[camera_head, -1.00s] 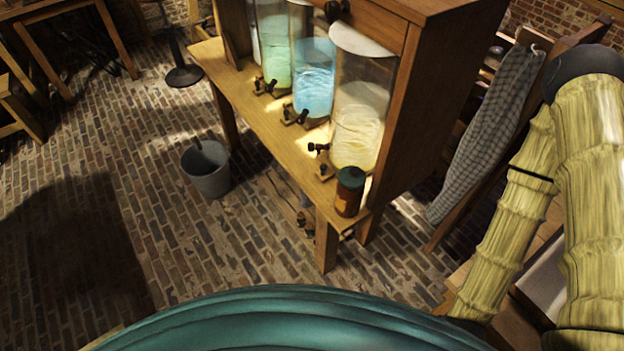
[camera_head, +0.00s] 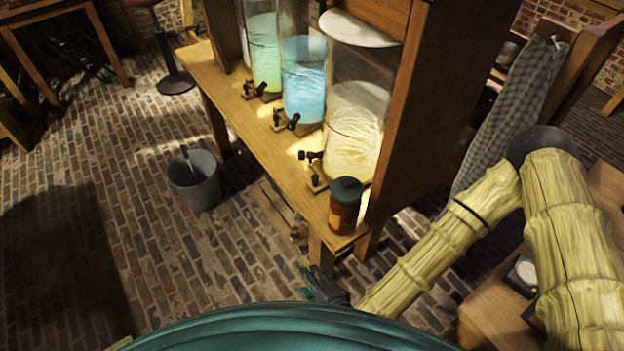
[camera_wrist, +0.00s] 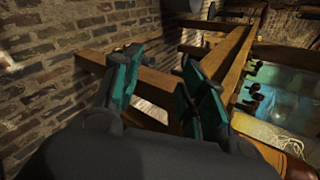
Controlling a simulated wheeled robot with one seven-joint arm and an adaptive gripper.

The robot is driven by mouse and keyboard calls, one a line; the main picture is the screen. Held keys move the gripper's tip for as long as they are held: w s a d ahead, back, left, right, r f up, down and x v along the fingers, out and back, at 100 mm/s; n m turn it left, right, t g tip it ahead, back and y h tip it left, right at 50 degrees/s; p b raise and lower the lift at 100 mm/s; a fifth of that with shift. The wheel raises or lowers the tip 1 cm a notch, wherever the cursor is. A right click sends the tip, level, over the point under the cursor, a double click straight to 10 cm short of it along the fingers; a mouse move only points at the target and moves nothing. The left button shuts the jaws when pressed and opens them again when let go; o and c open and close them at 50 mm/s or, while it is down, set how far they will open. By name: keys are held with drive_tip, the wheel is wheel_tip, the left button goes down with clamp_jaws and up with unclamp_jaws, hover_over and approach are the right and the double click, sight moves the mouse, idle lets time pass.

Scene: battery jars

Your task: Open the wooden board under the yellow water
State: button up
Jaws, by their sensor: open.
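The jar of yellow water (camera_head: 352,140) stands at the near end of the wooden shelf table (camera_head: 255,135). A dark tap (camera_head: 311,156) and a small wooden piece (camera_head: 316,180) are at its base. I cannot tell whether this piece is the board. My gripper (camera_head: 322,290) is low, in front of the table's near leg (camera_head: 322,255), partly hidden by my teal body. In the wrist view my gripper (camera_wrist: 162,80) has two teal-padded fingers spread apart with nothing between them. Taps (camera_wrist: 252,98) and jars show to its right, tilted.
A brown canister with a green lid (camera_head: 345,205) stands at the table corner. Blue (camera_head: 303,85) and green (camera_head: 262,55) jars stand farther along. A metal bucket (camera_head: 195,180) is on the brick floor, with open floor around it. A checked cloth (camera_head: 510,115) hangs at right.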

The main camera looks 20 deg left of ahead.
drive_tip(key=w+a+m+t+b, duration=0.1)
drive_tip(key=w+a+m+t, duration=0.1)
drive_tip(key=a+m, duration=0.15)
drive_tip(key=m+t+h+b, duration=0.5)
drive_tip(key=m+t+b, duration=0.3)
drive_tip(key=m, duration=1.1)
approach(315, 179)
drive_tip(key=shift+w+a+f+t+p, duration=0.15)
drive_tip(key=shift+w+f+t+p, duration=0.1)
drive_tip(key=shift+f+t+p, duration=0.2)
drive_tip(key=shift+w+a+r+m, duration=0.1)
drive_tip(key=shift+w+m, duration=0.15)
drive_tip(key=shift+w, duration=0.35)
drive_tip(key=w, duration=0.3)
drive_tip(key=w+a, duration=0.1)
drive_tip(key=w, duration=0.2)
drive_tip(key=w+p, duration=0.1)
drive_tip(key=w, duration=0.2)
drive_tip(key=shift+w+a, duration=0.2)
drive_tip(key=shift+c, duration=0.4)
